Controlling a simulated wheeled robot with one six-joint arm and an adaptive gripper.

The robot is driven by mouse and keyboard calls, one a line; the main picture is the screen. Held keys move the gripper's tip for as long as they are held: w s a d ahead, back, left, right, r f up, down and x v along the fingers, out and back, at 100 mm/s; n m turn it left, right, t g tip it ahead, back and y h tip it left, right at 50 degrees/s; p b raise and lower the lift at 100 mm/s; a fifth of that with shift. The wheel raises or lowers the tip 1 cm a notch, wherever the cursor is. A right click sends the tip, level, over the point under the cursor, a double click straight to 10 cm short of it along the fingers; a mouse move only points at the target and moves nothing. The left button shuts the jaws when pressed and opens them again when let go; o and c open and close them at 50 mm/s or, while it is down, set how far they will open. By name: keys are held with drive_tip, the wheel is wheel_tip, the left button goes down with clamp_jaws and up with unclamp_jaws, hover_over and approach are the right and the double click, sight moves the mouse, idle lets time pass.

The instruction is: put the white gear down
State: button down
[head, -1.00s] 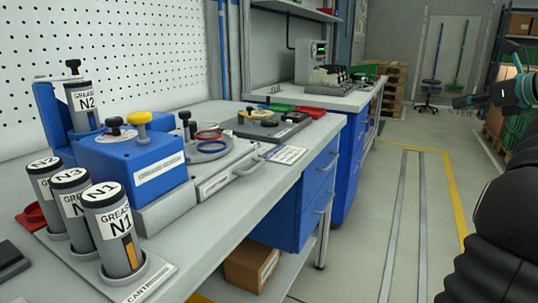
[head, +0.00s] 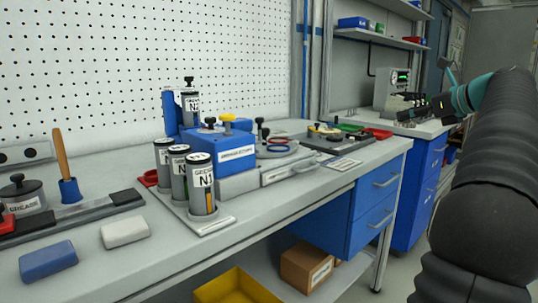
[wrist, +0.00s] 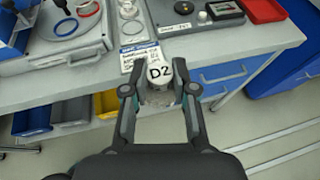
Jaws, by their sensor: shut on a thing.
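My gripper (wrist: 160,90) is shut on a small piece with a round white top marked "D2" (wrist: 159,72) and a greyish lower body. No gear teeth can be made out on it. In the wrist view the held piece shows in front of the workbench's edge (wrist: 225,47), apart from the bench top as far as I can tell. In the head view my gripper (head: 405,112) is at the right, small and dark, and the held piece cannot be made out there. I cannot pick out any other white gear.
The workbench (head: 270,195) holds grease cartridges (head: 201,190), a blue grease station (head: 228,152), a dark tray (wrist: 197,18) and a red bin (wrist: 262,10). Blue drawers (head: 385,190) sit below. Bare bench top shows along the front edge.

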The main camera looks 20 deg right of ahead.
drive_tip(key=w+a+r+n+g+y+b, duration=0.15)
drive_tip(key=w+a, duration=0.35)
drive_tip(key=a, duration=0.5)
drive_tip(key=w+a+r+n+y+b, duration=0.1)
drive_tip(key=w+a+n+y, duration=0.2)
drive_tip(key=w+a, duration=0.45)
drive_tip(key=shift+m, duration=0.25)
drive_tip(key=w+a+f+b, duration=0.1)
drive_tip(key=w+a+f, duration=0.1)
drive_tip(key=a, duration=0.1)
drive_tip(key=w+a+f+b, duration=0.1)
drive_tip(key=w+a+f, duration=0.1)
drive_tip(key=a, duration=0.1)
drive_tip(key=w+a+f+b, duration=0.1)
drive_tip(key=w+a+f, duration=0.1)
drive_tip(key=a, duration=0.1)
drive_tip(key=shift+w+f, duration=0.1)
drive_tip(key=shift+w+a+f, duration=0.2)
drive_tip(key=shift+f+b, duration=1.2)
drive_tip(key=shift+f, duration=0.7)
drive_tip(key=shift+f, duration=0.1)
drive_tip(key=c, duration=0.9)
unclamp_jaws()
